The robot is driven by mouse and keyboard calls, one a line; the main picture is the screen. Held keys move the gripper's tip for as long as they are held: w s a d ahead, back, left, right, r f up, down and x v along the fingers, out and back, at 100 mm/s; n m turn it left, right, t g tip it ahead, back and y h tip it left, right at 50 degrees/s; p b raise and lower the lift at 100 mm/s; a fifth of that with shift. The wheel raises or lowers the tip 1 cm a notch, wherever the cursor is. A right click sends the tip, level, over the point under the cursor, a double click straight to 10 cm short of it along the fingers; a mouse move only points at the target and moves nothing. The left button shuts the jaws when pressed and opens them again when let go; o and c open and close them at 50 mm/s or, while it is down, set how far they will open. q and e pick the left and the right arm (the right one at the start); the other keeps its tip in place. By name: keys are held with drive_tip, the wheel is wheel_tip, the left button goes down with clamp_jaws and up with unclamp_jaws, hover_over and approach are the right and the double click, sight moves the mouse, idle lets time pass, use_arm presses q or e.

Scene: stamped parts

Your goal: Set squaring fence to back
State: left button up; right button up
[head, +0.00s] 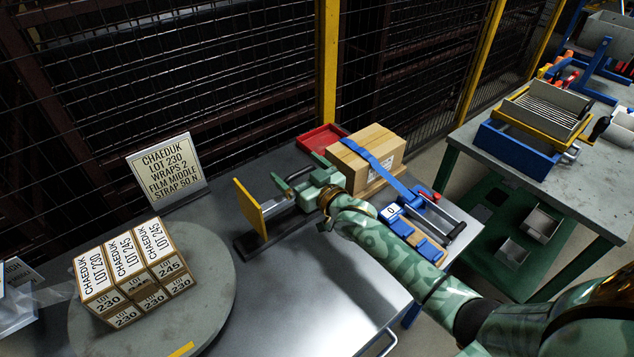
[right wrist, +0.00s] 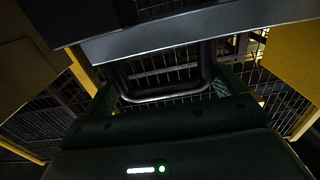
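The squaring fence appears to be the upright yellow plate (head: 248,207) on a dark rail (head: 270,236), left of the strapped carton, with a grey bar beside it. My right gripper (head: 298,168) is beside the fence, its two green fingers spread apart. In the right wrist view a dark U-shaped handle (right wrist: 160,92) lies between the spread fingers, with a gap visible on at least one side. Whether either finger touches it I cannot tell. My left gripper is not in view.
A carton (head: 368,150) with a blue strap stands right of my gripper, by a red tray (head: 322,138) and a blue strapping tool (head: 391,212). Stacked lot boxes (head: 133,270) sit on a round turntable (head: 205,262). A sign (head: 166,168) stands behind. The front middle of the table is clear.

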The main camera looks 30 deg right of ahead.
drive_tip(key=s+d+p, duration=0.3)
drive_tip(key=s+p, duration=0.1)
drive_tip(key=s, duration=1.1)
drive_tip(key=shift+s, duration=0.15)
